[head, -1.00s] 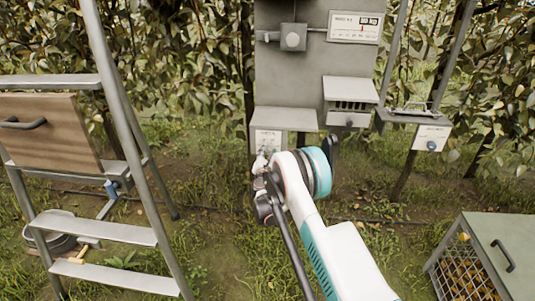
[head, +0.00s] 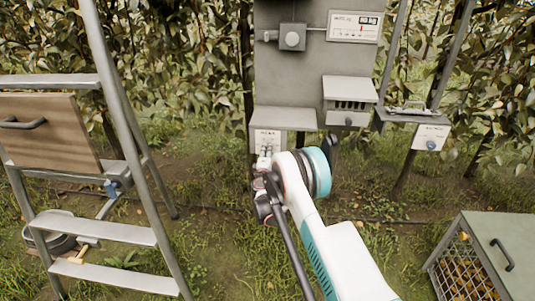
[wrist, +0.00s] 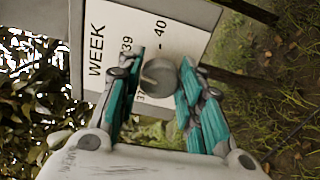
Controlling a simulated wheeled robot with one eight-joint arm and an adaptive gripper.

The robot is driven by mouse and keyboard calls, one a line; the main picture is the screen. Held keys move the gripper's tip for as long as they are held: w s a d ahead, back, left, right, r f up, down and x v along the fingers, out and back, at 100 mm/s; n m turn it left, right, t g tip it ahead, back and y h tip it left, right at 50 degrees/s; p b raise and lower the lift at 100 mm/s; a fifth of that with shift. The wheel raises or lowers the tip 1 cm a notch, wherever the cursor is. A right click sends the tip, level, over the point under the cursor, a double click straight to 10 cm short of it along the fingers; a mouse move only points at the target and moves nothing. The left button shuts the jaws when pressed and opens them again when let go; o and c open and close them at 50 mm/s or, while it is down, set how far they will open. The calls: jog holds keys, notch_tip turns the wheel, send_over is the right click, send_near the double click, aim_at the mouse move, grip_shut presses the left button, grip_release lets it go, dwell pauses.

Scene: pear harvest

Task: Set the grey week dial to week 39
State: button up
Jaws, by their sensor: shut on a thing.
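The grey week dial (wrist: 160,74) sits on a white plate (wrist: 95,22) marked WEEK, seen turned sideways in the wrist view. The numbers 39 and 40 show beside the dial; other marks are partly hidden by the fingers. My gripper (wrist: 162,82) is shut on the dial, with one teal finger on each side of it. The dial's pointer cannot be made out, so its setting cannot be told. In the head view my gripper (head: 266,158) is at the white plate (head: 267,140) below the grey hood; the dial itself is hidden there.
A grey panel (head: 300,75) stands behind, with a switch box (head: 292,38), a white gauge (head: 353,26) and a vented box (head: 349,100). A plate with a blue knob (head: 431,144) is at right. A ladder (head: 95,228) stands left, a crate (head: 480,230) lower right.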

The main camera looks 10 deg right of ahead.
jog(key=shift+f+m, duration=0.1)
jog(key=shift+m, duration=1.1)
jog(key=o, duration=1.1)
jog(key=shift+c, duration=0.2)
jog(key=v, duration=1.2)
